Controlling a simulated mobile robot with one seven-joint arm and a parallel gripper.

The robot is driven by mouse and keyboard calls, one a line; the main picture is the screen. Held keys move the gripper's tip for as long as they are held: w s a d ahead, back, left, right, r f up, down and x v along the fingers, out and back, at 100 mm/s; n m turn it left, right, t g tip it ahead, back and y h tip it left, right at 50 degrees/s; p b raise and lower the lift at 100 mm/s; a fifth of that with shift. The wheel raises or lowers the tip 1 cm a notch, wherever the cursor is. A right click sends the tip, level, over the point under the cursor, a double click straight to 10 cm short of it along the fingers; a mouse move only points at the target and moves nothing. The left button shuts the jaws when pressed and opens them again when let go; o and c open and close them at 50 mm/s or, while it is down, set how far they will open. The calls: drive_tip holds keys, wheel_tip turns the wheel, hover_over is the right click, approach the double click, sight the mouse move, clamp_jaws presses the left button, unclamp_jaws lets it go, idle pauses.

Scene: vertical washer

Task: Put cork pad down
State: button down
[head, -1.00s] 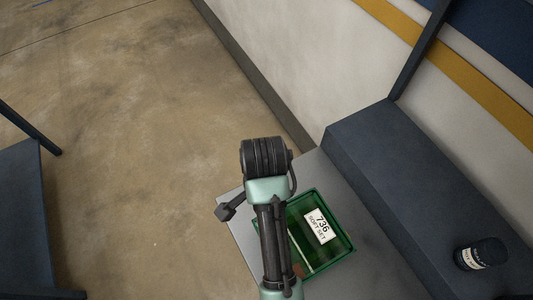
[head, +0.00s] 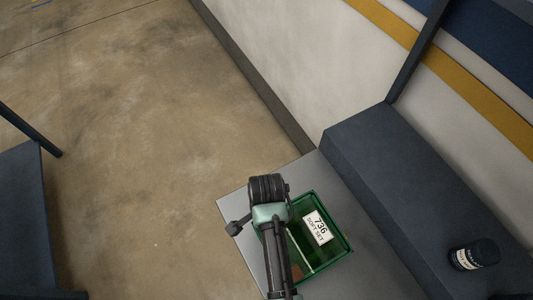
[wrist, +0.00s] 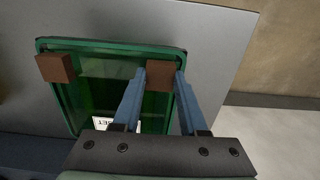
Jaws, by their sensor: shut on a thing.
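My gripper (wrist: 155,80) is shut on a brown cork pad (wrist: 159,75), held between its two blue fingertips in the wrist view. The pad appears over the upper right part of a green tray (wrist: 110,45). I cannot tell whether the pad touches the tray. A second brown block (wrist: 55,68) sits at the tray's upper left corner; a brown piece also shows in the head view (head: 297,271). In the head view, my arm hides the fingers, the held pad and the tray's left side.
The tray holds a white card (head: 317,227) reading 736 SOFT SET. It stands on a grey surface (head: 245,205) beside a raised dark blue ledge (head: 400,180). Open floor (head: 130,130) lies to the left.

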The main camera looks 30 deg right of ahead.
drive_tip(key=shift+f, duration=0.15)
drive_tip(key=shift+c, duration=2.2)
unclamp_jaws()
wheel_tip(320, 180, up, 12)
drive_tip(key=shift+r, duration=0.2)
